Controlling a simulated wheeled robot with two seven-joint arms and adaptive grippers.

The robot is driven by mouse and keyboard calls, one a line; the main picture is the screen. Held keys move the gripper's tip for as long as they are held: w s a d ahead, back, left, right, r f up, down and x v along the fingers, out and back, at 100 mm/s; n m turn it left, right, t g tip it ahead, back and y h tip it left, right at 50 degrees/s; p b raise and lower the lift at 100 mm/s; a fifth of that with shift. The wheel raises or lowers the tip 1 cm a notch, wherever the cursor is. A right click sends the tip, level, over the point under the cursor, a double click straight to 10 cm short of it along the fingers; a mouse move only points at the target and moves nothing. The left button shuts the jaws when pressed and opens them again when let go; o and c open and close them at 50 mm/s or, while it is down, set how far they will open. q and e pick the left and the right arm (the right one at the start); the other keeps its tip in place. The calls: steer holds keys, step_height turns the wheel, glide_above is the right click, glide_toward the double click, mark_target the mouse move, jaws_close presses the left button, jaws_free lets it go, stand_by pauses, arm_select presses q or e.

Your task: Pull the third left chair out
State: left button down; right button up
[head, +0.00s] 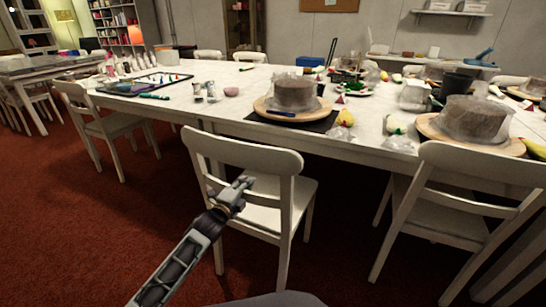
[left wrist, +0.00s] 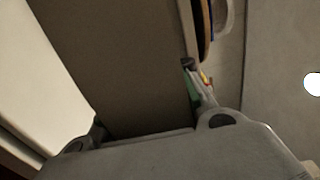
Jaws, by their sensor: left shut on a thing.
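A white wooden chair (head: 245,158) stands in the middle of the head view at the near side of the long white table (head: 225,92). Its slatted back faces me and its seat (head: 290,188) points toward the table. My left gripper (head: 243,186) is at the middle of the chair's back and is shut on the chair, at the lower slat. In the left wrist view, my gripper body fills the bottom and a dark, flat surface lies close in front. My right gripper is not in view.
Another white chair (head: 97,122) stands to the left and one more (head: 450,160) close on the right. Red carpet (head: 90,225) is clear at the front left.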

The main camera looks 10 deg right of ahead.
arm_select(q)
steer(key=shift+s+d+f, duration=0.1)
steer(key=shift+s+f, duration=0.05)
steer(key=shift+f, duration=1.05)
steer(key=c, duration=1.5)
jaws_free()
steer(key=shift+f, duration=0.1)
steer(key=o, duration=0.6)
steer(key=shift+r, duration=0.2)
steer(key=shift+w+r, duration=0.1)
steer(key=shift+w, duration=0.1)
steer(key=shift+s, duration=0.1)
